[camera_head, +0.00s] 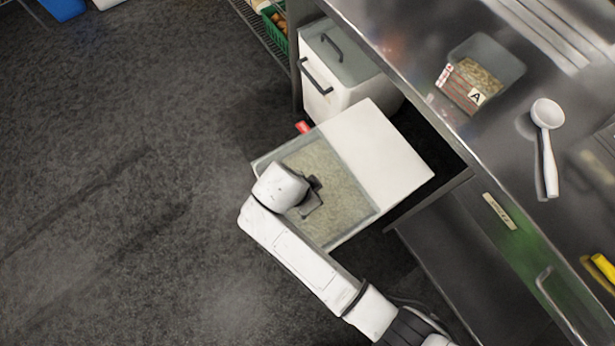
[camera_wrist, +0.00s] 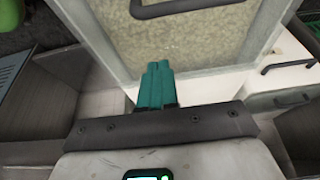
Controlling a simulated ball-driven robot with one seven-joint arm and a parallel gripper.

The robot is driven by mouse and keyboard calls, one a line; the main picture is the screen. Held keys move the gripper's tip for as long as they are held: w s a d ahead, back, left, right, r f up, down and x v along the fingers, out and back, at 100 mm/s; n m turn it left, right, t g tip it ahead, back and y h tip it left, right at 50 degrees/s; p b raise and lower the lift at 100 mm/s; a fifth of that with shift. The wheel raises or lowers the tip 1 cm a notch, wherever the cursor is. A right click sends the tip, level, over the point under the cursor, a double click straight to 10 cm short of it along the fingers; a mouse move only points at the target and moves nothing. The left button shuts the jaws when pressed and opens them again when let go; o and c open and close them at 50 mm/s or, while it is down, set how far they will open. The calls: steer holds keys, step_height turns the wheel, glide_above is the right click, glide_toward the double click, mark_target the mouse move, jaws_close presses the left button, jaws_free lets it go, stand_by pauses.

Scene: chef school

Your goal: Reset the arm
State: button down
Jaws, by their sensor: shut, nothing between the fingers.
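My gripper (camera_wrist: 157,72) shows in the wrist view with its two teal fingers pressed together and nothing between them. In the head view my white arm reaches from the bottom edge up over a white pull-out bin, and its wrist hides most of the gripper. The bin (camera_head: 385,150) has a clear part showing pale grain-like contents (camera_head: 335,185). In the wrist view the bin's clear panel (camera_wrist: 225,45) and a dark handle (camera_wrist: 185,7) lie beyond the fingertips. I cannot tell whether the fingers touch the bin.
A second white bin (camera_head: 345,85) with dark handles stands behind, under the steel counter (camera_head: 400,40). On the counter are a clear container labelled A (camera_head: 490,65) and a white scoop (camera_head: 547,115). A green crate (camera_head: 275,30) sits on a rack. The dark floor at left is open.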

steer(key=v, duration=0.6)
steer(key=shift+r, duration=0.3)
steer(key=shift+d, duration=0.1)
steer(key=s+d+r+n+y, duration=0.1)
steer(key=s+d+n, duration=0.3)
steer(key=d, duration=0.4)
steer(key=s+d+r+n+y, duration=0.1)
steer(key=s+d+n, duration=0.2)
steer(key=s+d, duration=0.3)
steer(key=s+d+r+n+g+y, duration=0.1)
steer(key=s+d+n, duration=0.3)
steer(key=d, duration=0.8)
steer(key=shift+s+n, duration=0.3)
steer(key=shift+s, duration=0.75)
steer(key=shift+d+r, duration=0.1)
steer(key=shift+r, duration=0.05)
